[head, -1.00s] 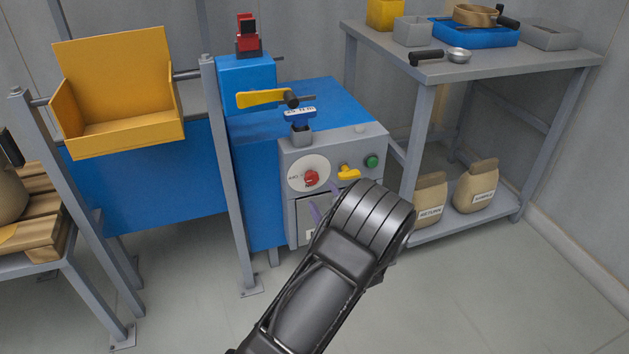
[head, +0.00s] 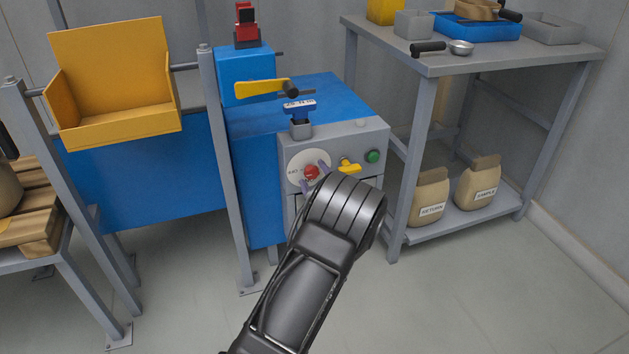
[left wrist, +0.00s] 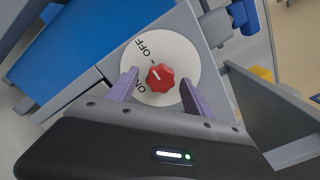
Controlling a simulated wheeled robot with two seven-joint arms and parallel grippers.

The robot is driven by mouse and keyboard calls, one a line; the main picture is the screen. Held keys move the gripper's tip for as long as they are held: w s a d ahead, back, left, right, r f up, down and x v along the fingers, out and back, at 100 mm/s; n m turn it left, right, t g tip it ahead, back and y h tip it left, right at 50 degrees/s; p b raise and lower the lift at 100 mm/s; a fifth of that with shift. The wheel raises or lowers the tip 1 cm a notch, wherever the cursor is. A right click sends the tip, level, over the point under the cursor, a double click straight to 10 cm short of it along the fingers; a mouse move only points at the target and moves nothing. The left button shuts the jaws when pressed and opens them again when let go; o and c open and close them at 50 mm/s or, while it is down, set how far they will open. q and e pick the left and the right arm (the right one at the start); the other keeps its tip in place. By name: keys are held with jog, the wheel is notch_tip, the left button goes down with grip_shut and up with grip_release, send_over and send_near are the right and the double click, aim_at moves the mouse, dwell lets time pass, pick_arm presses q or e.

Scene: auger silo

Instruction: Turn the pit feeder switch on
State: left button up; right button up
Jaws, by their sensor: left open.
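The pit feeder switch is a red knob (head: 311,173) on a round white dial on the grey front panel of the blue machine. In the left wrist view the red knob (left wrist: 160,77) sits on the white dial (left wrist: 184,54), which is marked OFF and ON. The knob's white pointer line can be seen, but its exact setting is hard to tell. My left gripper (left wrist: 155,92) is open, its two purple fingers on either side of the knob. Whether they touch it cannot be told. In the head view my left wrist (head: 345,212) covers the panel's lower part.
A yellow handle (head: 349,167) and a green button (head: 373,156) are right of the dial. A grey socket with a blue-topped part (head: 300,108) stands above it. A grey table (head: 470,62) with trays is at right, a yellow hopper (head: 115,80) at left.

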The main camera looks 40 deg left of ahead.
pick_arm(q)
grip_shut()
dwell(0.8)
